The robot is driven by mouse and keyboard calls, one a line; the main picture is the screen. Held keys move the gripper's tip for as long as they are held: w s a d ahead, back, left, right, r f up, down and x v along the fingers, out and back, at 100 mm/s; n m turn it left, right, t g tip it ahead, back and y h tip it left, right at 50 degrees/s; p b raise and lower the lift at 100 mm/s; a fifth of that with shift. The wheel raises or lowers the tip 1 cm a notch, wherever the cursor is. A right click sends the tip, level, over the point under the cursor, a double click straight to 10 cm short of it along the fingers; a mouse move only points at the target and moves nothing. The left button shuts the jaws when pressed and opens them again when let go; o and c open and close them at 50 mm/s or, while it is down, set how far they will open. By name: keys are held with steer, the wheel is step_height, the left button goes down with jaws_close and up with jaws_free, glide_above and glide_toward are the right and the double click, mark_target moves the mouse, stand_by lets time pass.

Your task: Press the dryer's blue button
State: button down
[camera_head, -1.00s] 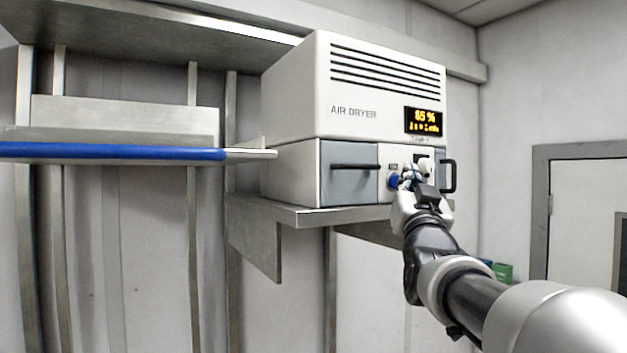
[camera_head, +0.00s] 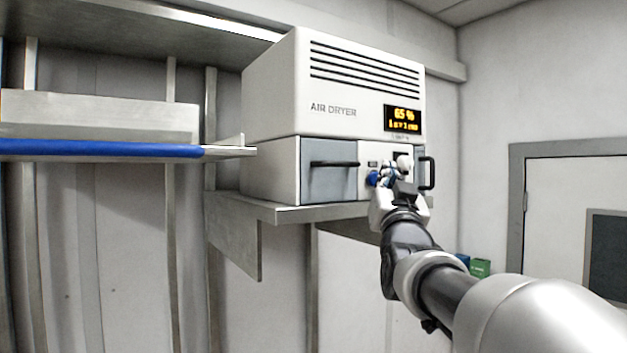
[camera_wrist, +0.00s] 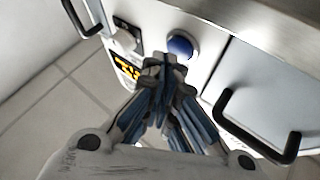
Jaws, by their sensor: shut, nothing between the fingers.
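The air dryer (camera_head: 330,90) is a white box with a lit yellow display (camera_head: 403,119) that reads 65 %. In the wrist view the blue button (camera_wrist: 180,47) is round, set in a pale ring, and lies just beyond my fingertips. My gripper (camera_wrist: 163,68) is shut and empty, pointing at the panel close to the button. I cannot tell whether the fingertips touch it. My gripper also shows in the head view (camera_head: 388,174).
A grey drawer with a black handle (camera_head: 335,163) is left of the button, and another black handle (camera_head: 431,172) is to the right. A white knob (camera_head: 404,162) is beside my gripper. The dryer stands on a metal shelf (camera_head: 290,213).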

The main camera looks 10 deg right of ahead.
steer(key=shift+w, duration=0.15)
stand_by(0.3)
steer(key=shift+w+a, duration=0.2)
steer(key=shift+w, duration=0.1)
steer(key=shift+s+d+f+b, duration=0.1)
steer(key=shift+s+b, duration=0.05)
steer(key=shift+b, duration=0.3)
steer(key=shift+s+d+b, duration=0.1)
steer(key=shift+s+b, duration=0.1)
steer(key=shift+b, duration=0.2)
steer(key=shift+s, duration=0.1)
